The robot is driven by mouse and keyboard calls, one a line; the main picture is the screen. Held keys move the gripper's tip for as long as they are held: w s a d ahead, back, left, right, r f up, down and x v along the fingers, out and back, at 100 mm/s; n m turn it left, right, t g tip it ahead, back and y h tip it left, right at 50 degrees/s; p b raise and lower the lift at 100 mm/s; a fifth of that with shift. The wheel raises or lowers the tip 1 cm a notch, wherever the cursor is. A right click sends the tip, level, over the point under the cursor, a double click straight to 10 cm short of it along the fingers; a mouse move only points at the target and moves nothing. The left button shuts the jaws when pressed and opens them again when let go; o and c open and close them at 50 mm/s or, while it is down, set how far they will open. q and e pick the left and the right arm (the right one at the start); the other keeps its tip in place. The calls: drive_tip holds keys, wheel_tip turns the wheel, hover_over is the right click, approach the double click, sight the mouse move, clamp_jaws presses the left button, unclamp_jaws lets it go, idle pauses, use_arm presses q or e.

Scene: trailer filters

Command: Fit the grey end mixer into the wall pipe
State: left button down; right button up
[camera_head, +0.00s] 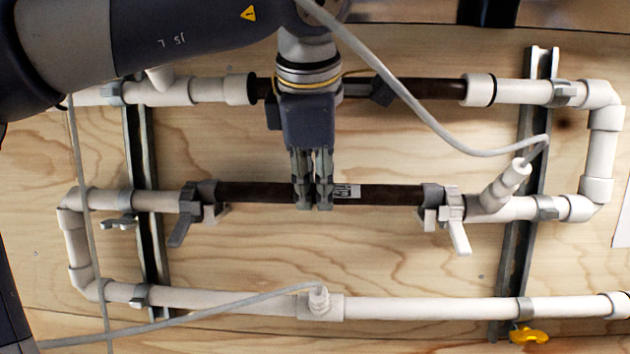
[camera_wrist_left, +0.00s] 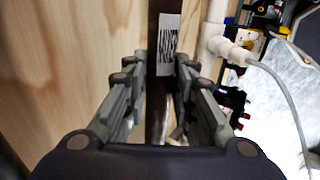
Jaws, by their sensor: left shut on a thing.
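The mixer is a dark brown tube (camera_head: 260,192) with a white printed label, lying level in the gap of the middle wall pipe (camera_head: 155,202) in the head view. Its left end meets a grey lever clamp (camera_head: 205,192), and its right end meets a grey collar (camera_head: 433,195) beside a white lever (camera_head: 458,235). I cannot tell whether the ends are fully seated. My left gripper (camera_head: 314,205) points down and is shut on the tube just left of the label. The left wrist view shows the tube (camera_wrist_left: 153,25) between the fingers (camera_wrist_left: 163,80). My right gripper is out of view.
A second dark tube (camera_head: 430,88) sits in the upper pipe, partly behind my left arm. A lower white pipe (camera_head: 420,308) runs below. Grey cables (camera_head: 440,143) cross in front. Metal rails (camera_head: 515,265) hold the pipes to the plywood wall (camera_head: 390,255).

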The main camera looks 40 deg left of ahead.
use_arm(q)
drive_tip(key=shift+f+b, duration=0.55)
drive_tip(key=shift+f, duration=0.2)
drive_tip(key=c, duration=1.2)
unclamp_jaws()
drive_tip(key=shift+c, duration=0.2)
drive_tip(key=v, duration=1.2)
drive_tip(key=shift+s+d, duration=0.1)
drive_tip(key=shift+f, duration=0.1)
